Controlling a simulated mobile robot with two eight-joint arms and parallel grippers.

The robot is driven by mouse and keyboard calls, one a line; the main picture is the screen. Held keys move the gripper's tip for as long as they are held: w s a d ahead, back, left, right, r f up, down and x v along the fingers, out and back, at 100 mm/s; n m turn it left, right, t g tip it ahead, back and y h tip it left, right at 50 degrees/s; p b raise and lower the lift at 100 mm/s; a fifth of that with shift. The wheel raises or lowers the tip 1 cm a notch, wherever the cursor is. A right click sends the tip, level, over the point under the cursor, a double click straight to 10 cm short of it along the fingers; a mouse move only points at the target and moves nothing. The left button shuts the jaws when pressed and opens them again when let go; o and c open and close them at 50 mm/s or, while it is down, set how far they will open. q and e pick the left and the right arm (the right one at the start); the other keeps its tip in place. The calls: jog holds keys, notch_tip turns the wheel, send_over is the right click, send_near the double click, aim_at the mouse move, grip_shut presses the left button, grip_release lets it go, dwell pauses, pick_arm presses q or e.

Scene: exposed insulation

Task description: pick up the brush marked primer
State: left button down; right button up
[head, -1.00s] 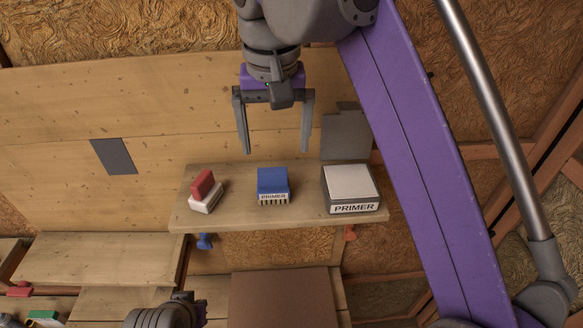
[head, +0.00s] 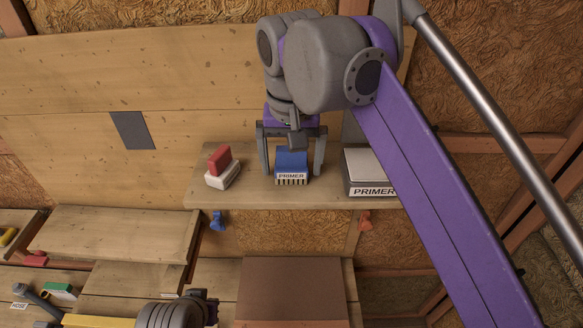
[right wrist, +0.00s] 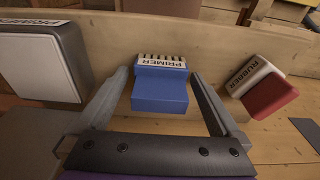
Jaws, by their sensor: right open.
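The blue brush marked PRIMER (head: 291,165) stands on the wooden shelf (head: 240,196), its label and dark bristles facing the head camera. My right gripper (head: 291,172) is open, with one finger on each side of the brush. In the right wrist view the blue brush (right wrist: 160,92) lies between the two open fingers (right wrist: 164,85), with a visible gap on both sides. My left arm shows only in part at the bottom of the head view, and its jaws cannot be made out.
A grey-white box marked PRIMER (head: 370,172) stands right of the brush. A red and white block (head: 222,168) stands left; its label reads RUBBER in the wrist view (right wrist: 258,84). Blue (head: 217,221) and orange (head: 365,220) clamps hang below the shelf.

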pick_arm(q)
jog(key=shift+w, duration=0.15)
pick_arm(e)
jog(key=shift+w, duration=0.15)
